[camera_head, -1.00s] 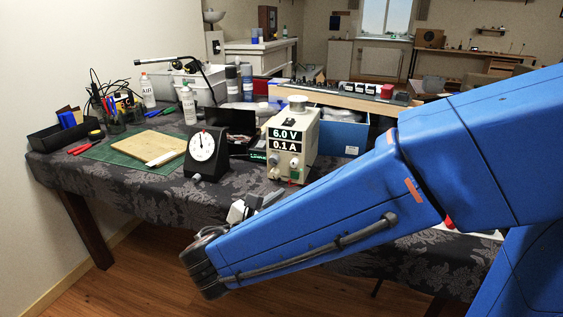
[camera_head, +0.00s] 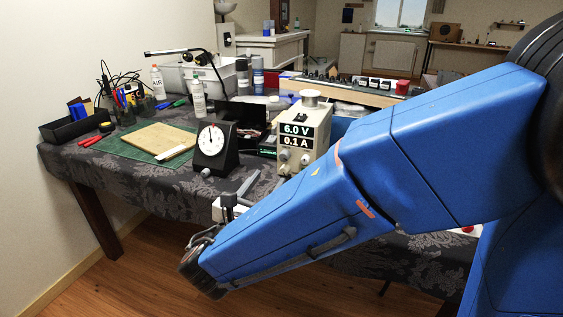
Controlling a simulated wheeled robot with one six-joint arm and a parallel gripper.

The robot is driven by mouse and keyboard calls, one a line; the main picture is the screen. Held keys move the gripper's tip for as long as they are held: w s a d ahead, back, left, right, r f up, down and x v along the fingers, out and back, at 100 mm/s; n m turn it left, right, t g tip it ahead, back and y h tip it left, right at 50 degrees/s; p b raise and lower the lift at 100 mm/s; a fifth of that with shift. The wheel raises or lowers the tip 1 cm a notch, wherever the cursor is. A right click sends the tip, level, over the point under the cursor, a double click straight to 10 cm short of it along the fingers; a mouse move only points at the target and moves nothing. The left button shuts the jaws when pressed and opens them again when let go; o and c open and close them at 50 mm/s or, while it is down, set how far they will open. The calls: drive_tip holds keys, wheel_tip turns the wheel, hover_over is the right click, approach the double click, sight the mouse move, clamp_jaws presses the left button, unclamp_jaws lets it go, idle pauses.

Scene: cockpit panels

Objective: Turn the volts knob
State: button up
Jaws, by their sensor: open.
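The beige power supply (camera_head: 307,115) stands on the cloth-covered table, its display reading 6.0 V and 0.1 A. Two small knobs show on its front below the display, a left knob (camera_head: 285,155) and a right knob (camera_head: 305,160). Their labels are too small to read, so I cannot tell which is the volts knob. My gripper (camera_head: 239,192) is open, in front of and left of the supply at the table's front edge, apart from the knobs. My blue arm hides the supply's lower right and part of my gripper.
A black dial gauge (camera_head: 213,146) stands close left of the supply. A wooden board (camera_head: 153,140) lies on a green mat (camera_head: 107,146) farther left. A spray bottle (camera_head: 197,98) and a black box (camera_head: 238,115) stand behind. Bare cloth lies in front of the gauge.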

sight(283, 158)
drive_tip(key=x, duration=1.1)
drive_tip(key=shift+w, duration=0.15)
drive_tip(key=c, duration=1.1)
drive_tip(key=shift+o, duration=0.2)
drive_tip(key=shift+m, duration=1)
drive_tip(key=o, duration=1.1)
drive_tip(key=shift+c, duration=0.2)
